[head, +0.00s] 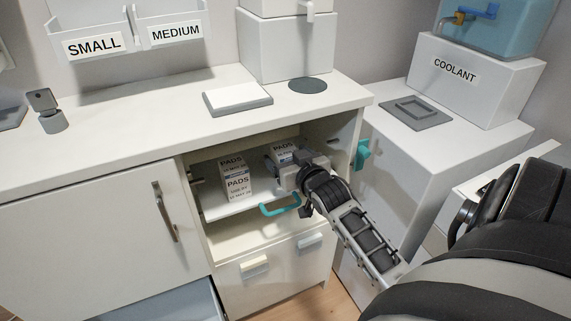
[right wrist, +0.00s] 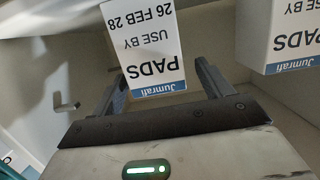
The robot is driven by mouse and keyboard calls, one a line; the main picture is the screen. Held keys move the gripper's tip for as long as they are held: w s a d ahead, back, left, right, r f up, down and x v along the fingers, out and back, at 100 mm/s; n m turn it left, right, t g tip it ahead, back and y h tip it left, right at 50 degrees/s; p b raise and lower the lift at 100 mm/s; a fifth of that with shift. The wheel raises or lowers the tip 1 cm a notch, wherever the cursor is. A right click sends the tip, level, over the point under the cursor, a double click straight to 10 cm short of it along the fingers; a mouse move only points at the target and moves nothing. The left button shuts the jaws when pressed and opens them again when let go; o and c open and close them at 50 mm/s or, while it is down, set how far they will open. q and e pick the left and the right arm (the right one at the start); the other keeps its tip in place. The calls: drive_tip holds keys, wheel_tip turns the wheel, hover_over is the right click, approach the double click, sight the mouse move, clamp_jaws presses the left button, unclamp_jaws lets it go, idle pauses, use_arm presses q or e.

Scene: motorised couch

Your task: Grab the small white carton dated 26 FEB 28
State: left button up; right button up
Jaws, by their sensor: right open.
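The small white carton (right wrist: 146,48), whose label reads PADS, USE BY 26 FEB 28, shows upside down in the right wrist view. In the head view a PADS carton (head: 284,149) stands on the cabinet shelf (head: 218,209), partly hidden by my right gripper (head: 281,168). In the right wrist view my right gripper (right wrist: 160,88) is open, with one finger toward each side of the dated carton's near end. I cannot tell whether the fingers touch it. My left gripper is not in view.
Other PADS cartons (head: 237,184) stand to the left on the shelf; one (right wrist: 285,35) shows close by in the right wrist view. The cabinet walls and counter (head: 150,125) enclose the space. A teal handle (head: 280,209) sits below my gripper.

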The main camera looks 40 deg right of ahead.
sight(283, 150)
drive_tip(key=x, duration=0.3)
drive_tip(key=shift+d, duration=0.1)
drive_tip(key=shift+w+d+b, duration=0.1)
drive_tip(key=shift+w+b, duration=0.2)
drive_tip(key=shift+w, duration=0.1)
drive_tip(key=c, duration=1.1)
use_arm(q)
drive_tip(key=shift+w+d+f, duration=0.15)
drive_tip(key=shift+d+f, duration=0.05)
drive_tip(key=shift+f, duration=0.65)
use_arm(e)
drive_tip(key=shift+o, duration=0.2)
